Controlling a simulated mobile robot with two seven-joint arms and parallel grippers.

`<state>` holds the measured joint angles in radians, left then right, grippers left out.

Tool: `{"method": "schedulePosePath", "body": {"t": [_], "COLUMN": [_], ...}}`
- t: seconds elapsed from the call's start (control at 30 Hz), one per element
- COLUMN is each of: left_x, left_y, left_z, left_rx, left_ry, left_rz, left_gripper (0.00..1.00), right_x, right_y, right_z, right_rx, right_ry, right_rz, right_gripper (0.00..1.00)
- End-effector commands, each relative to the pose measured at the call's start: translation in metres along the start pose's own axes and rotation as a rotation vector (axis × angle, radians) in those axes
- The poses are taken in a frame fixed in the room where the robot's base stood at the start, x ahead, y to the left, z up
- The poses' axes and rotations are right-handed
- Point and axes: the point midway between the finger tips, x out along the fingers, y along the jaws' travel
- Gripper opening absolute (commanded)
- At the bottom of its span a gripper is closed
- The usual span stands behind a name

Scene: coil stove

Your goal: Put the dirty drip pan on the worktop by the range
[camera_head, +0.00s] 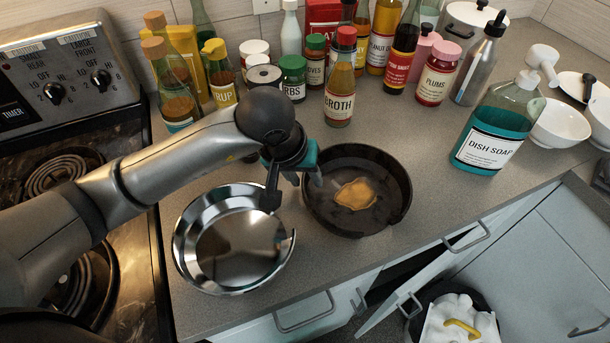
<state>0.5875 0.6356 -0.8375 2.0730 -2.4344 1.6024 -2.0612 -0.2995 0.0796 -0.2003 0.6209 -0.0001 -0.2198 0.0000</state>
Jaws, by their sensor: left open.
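The dirty drip pan (385,172) is a dark round pan with a tan-brown stain in its middle. It rests on the grey worktop (330,268), right of the range. A shiny, clean-looking drip pan (236,250) lies to its left on the same worktop. My left gripper (294,190) is open at the dark pan's left rim, between the two pans. Its dark finger overlaps the shiny pan's right edge in the picture. Whether a finger touches either pan is not clear. My right gripper is not in view.
The range (70,90) with coil burners (58,172) is at left, partly behind my left arm. Bottles and jars, including the broth bottle (340,85), stand close behind the dark pan. Dish soap (495,125) and white bowls (560,122) are right. A cabinet door (425,285) below stands open.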

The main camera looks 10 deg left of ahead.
Motion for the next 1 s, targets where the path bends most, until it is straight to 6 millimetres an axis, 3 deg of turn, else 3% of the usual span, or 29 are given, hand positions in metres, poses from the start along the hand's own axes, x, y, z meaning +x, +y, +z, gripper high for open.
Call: {"method": "schedulePosePath", "body": {"t": [0.23,0.7,1.0], "left_x": [-0.005,-0.101,-0.123], "left_y": [0.001,0.001,0.0], "left_z": [-0.002,-0.002,-0.001], "left_rx": [0.0,0.002,-0.001], "left_ry": [0.001,0.005,0.001], "left_rz": [0.0,0.0,-0.001], "left_gripper": [0.41,0.41,0.41], "right_x": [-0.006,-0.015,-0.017], "right_y": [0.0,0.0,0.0], "right_z": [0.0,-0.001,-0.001], "right_rx": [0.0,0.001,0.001], "right_ry": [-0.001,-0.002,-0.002], "right_rz": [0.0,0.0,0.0], "right_gripper": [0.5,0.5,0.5]}}
